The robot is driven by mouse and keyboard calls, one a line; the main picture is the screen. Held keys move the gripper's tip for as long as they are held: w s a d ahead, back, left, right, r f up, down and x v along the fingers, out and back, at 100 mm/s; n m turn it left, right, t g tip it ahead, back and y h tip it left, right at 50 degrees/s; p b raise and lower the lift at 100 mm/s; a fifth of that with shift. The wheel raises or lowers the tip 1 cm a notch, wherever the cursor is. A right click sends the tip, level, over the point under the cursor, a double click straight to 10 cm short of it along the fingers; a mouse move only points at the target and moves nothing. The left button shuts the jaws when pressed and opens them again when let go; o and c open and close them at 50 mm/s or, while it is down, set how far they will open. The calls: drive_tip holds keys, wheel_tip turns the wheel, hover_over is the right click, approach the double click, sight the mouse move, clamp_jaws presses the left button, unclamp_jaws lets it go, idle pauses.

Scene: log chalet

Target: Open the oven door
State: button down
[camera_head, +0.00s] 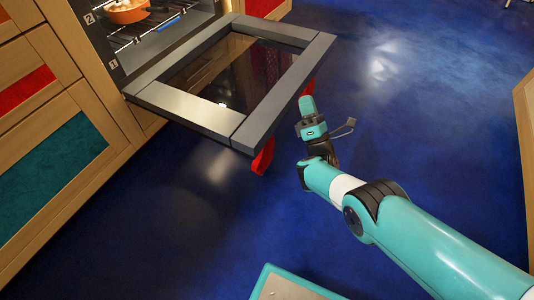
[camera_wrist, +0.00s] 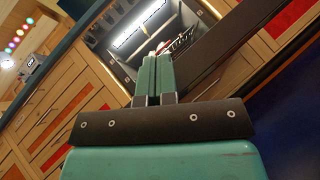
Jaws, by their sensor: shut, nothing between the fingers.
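The oven door (camera_head: 187,108) is a grey frame around dark glass. It hangs open, folded down to about level, in front of the lit oven (camera_head: 150,30). Its red handle (camera_head: 263,158) shows below the outer edge, mostly hidden by the door. My gripper (camera_head: 307,105) is just beyond the door's outer edge, near the handle, and its fingers are together with nothing between them. In the wrist view, the shut fingers (camera_wrist: 153,75) point toward the lit oven cavity (camera_wrist: 138,30), with part of the dark door frame (camera_wrist: 228,38) to their right.
An orange pot (camera_head: 127,11) sits on the rack inside the oven. Wooden cabinets with a red panel (camera_head: 25,92) and a teal panel (camera_head: 55,165) stand left of the door. The blue floor (camera_head: 410,100) is clear to the right. A wooden edge (camera_head: 526,120) stands at far right.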

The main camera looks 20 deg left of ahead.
drive_tip(key=s+d+f+n+g+y+b, duration=0.1)
drive_tip(key=s+f+n+g+y, duration=0.3)
drive_tip(key=s+f+n+g, duration=0.35)
drive_tip(key=s+d+f+n+g+y+b, duration=0.1)
drive_tip(key=s+d+f+n+g+y, duration=0.2)
drive_tip(key=s+n+g, duration=0.6)
drive_tip(key=a+r+t+p, duration=0.1)
drive_tip(key=a+r+p, duration=0.2)
drive_tip(key=a+r, duration=0.2)
drive_tip(key=a, duration=0.3)
drive_tip(key=shift+s+r+n, duration=0.15)
drive_tip(key=shift+s+n, duration=0.1)
drive_tip(key=shift+n, duration=0.1)
drive_tip(key=shift+a, duration=0.1)
